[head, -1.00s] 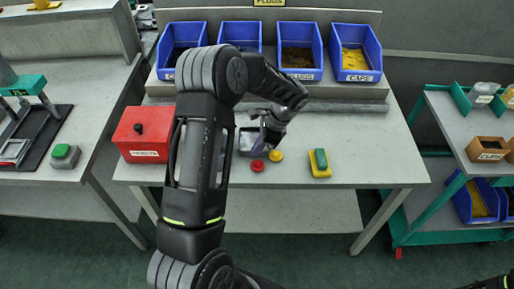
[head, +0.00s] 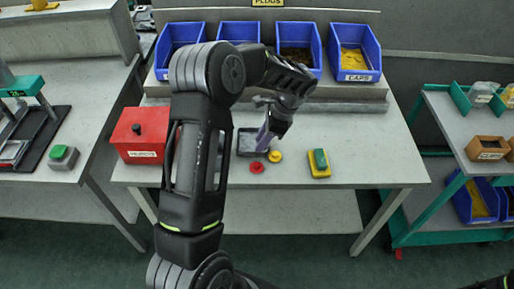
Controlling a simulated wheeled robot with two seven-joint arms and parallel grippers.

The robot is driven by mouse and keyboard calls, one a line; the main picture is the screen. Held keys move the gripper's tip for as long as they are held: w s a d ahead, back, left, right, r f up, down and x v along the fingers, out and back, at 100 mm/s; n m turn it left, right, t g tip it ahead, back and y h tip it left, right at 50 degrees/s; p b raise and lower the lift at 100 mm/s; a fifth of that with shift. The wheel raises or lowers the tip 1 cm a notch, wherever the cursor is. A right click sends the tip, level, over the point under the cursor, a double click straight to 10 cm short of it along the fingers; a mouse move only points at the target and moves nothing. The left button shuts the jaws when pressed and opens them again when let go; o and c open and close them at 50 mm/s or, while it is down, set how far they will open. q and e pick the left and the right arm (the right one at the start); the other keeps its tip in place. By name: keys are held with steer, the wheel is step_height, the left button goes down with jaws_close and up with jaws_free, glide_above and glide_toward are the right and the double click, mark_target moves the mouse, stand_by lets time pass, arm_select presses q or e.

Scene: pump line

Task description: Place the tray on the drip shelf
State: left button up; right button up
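A small dark-rimmed tray (head: 247,152) lies on the middle bench, partly hidden behind my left arm and gripper. My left gripper (head: 266,142) points down at the tray's right side. A narrow purple piece (head: 263,138) shows at its fingertips; I cannot tell whether it is held or is part of the gripper. The finger gap is too small to read. I cannot make out which surface is the drip shelf. Only a dark bit of my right arm shows at the bottom right corner; its gripper is out of view.
A red disc (head: 257,168) and a yellow disc (head: 275,156) lie close to the tray. A yellow-green block (head: 319,163) is to the right, a red box (head: 141,137) to the left. Blue bins (head: 354,52) line the back. The bench's right part is clear.

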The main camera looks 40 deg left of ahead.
arm_select(q)
steer(key=v, duration=0.7)
steer(key=shift+r+b, duration=0.3)
steer(key=shift+b, duration=0.05)
steer(key=shift+o, duration=0.2)
